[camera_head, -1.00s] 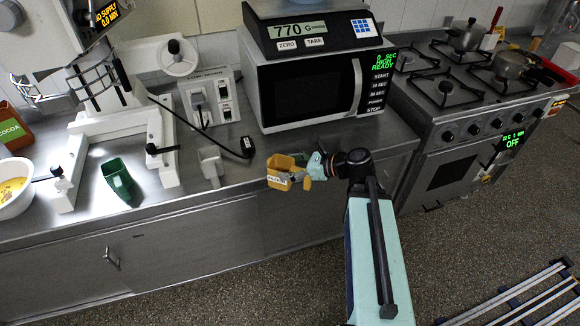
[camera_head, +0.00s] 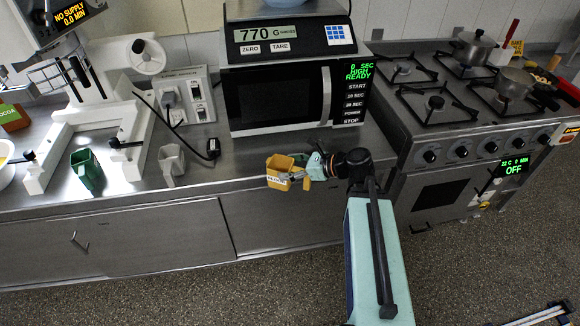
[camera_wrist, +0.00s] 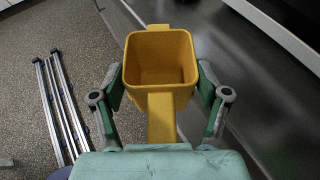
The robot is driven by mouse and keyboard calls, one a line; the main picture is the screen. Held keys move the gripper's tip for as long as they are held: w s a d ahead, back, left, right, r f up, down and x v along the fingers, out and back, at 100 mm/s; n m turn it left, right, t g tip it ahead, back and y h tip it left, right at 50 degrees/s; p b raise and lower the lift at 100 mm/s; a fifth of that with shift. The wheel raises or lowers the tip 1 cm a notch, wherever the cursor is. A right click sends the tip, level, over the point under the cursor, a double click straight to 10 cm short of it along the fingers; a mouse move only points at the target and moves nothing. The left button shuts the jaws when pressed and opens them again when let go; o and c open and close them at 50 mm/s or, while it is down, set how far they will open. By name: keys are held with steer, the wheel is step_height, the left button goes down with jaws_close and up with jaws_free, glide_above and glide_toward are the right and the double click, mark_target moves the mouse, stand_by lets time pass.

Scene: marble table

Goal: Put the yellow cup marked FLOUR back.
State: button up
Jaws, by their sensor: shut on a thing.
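The yellow cup (camera_head: 278,177) is a squarish scoop with a handle and a small white label on its side, too small to read surely. My gripper (camera_head: 296,176) is shut on it and holds it in front of the counter's front edge, below the microwave. In the wrist view the cup (camera_wrist: 160,62) is upright between my two fingers (camera_wrist: 160,100), its opening facing the camera and its handle pointing toward my palm. The inside looks empty. The cup's underside is hidden.
A green cup (camera_head: 86,170) and a grey cup (camera_head: 171,160) stand on the steel counter (camera_head: 225,172). The microwave (camera_head: 285,95) carries a scale (camera_head: 290,38) reading 770 G. A black cable plug (camera_head: 212,148) lies nearby. The stove (camera_head: 450,110) with pots stands right.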

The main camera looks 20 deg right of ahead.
steer(key=shift+n+g, duration=0.4)
steer(key=shift+n, duration=0.1)
steer(key=a, duration=0.1)
steer(key=w+a+r+p, duration=0.1)
steer(key=a+r, duration=0.1)
steer(key=a, duration=0.1)
steer(key=shift+w+a+p, duration=0.1)
steer(key=shift+w+p, duration=0.2)
steer(key=shift+p, duration=0.05)
steer(key=w+a+r+n+g+y+p, duration=0.1)
steer(key=w+a+r+n+g+p, duration=0.1)
steer(key=w+a, duration=0.6)
steer(key=w+a+r+n+g+y+p, duration=0.1)
steer(key=w+a+n+g+p, duration=0.2)
steer(key=w+a, duration=0.5)
steer(key=shift+w+r+g, duration=0.35)
steer(key=shift+w+g, duration=0.05)
steer(key=shift+p, duration=0.4)
steer(key=shift+f+b, duration=1.05)
steer(key=shift+f, duration=2.8)
steer(key=shift+f, duration=0.7)
steer(key=o, duration=1.2)
